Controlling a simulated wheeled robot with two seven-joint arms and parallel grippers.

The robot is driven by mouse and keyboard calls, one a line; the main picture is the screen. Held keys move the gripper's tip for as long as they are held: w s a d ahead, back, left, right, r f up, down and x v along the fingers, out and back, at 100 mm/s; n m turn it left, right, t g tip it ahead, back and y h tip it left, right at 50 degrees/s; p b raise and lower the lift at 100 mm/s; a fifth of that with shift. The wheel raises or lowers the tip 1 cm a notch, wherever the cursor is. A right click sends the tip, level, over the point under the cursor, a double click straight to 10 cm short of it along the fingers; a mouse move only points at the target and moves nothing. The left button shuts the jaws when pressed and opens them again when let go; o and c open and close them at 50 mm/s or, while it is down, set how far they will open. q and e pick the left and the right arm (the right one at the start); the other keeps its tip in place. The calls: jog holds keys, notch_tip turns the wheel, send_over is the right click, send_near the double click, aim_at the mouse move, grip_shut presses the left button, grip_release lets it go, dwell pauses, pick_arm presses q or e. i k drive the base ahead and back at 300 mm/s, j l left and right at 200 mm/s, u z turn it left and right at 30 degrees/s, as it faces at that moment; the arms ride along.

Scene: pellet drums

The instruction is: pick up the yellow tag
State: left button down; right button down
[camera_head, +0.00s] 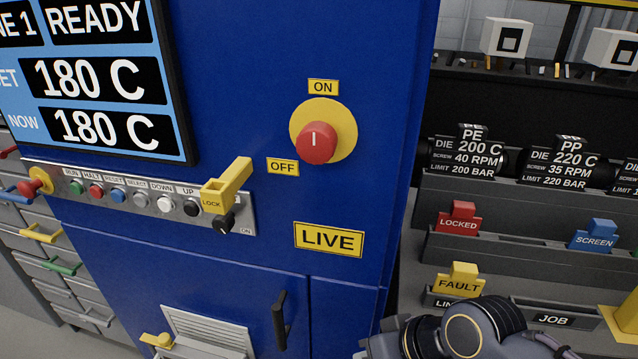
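The yellow tag (459,281), marked FAULT, stands upright in a slot of the dark rack at the lower right, above a label partly hidden by my arm. Part of my own dark arm with round joints shows at the bottom edge, just below and in front of the tag. No gripper fingers show on it. My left gripper is not in view.
A red LOCKED tag (459,218) and a blue SCREEN tag (594,235) stand on the shelf above. The blue cabinet (250,265) on the left carries a yellow LOCK piece (228,185), a red knob (316,143) and a black handle (279,318).

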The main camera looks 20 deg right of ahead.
aim_at(463, 281)
jog(key=z, duration=1.9)
jog(key=i+j+u, duration=0.35)
jog(key=j, duration=0.25)
jog(key=k, duration=0.05)
